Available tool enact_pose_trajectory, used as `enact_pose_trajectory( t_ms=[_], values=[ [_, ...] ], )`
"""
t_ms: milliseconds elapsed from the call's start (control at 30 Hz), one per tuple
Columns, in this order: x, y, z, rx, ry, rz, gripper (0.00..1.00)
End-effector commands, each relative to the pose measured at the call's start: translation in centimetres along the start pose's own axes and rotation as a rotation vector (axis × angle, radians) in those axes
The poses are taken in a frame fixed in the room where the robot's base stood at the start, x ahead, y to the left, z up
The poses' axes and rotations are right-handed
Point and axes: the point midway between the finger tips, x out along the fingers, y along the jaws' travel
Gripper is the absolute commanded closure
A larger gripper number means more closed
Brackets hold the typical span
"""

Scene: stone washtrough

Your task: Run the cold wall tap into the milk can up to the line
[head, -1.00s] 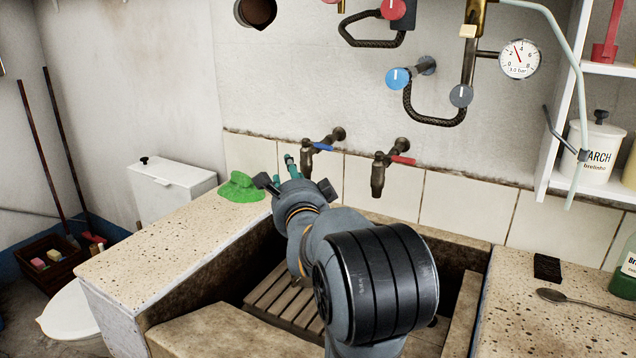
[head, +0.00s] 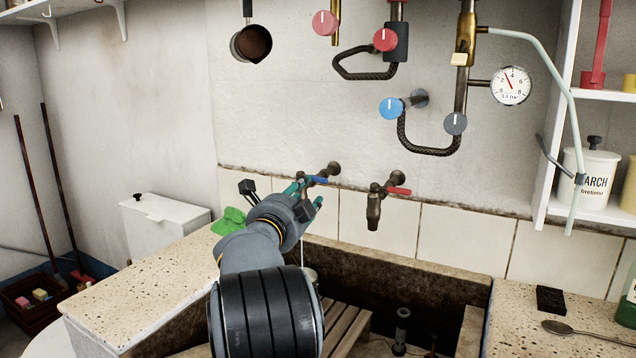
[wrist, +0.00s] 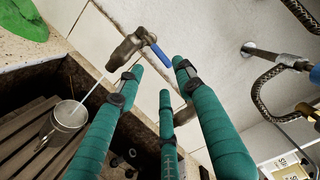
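The cold wall tap has a blue lever (head: 318,179) and sits on the tiled wall; its lever also shows in the wrist view (wrist: 160,53). A thin pale stream of water (wrist: 95,87) runs from its spout into the metal milk can (wrist: 64,119). The can stands on wooden slats in the stone trough, mostly hidden by my arm in the head view (head: 311,273). Its line and water level cannot be made out. My gripper (head: 303,194) is at the tap, with its teal fingers (wrist: 160,76) spread and empty near the lever. I cannot tell whether they touch it.
A second tap with a red lever (head: 397,191) is right of the cold tap. A green cloth (head: 230,221) lies on the left stone counter. A black block (head: 550,299) and spoon (head: 585,333) lie on the right counter. Pipes with a gauge (head: 511,86) hang above.

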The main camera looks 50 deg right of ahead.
Motion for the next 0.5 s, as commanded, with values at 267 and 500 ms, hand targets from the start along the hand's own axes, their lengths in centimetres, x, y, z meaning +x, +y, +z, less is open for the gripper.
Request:
enact_pose_trajectory(
  t_ms=[267,500],
  values=[
    [3.8,-0.1,-0.1,-0.025,0.001,0.001,0.64],
    [8.1,-0.1,0.0,-0.023,-0.001,0.001,0.64]
  ],
)
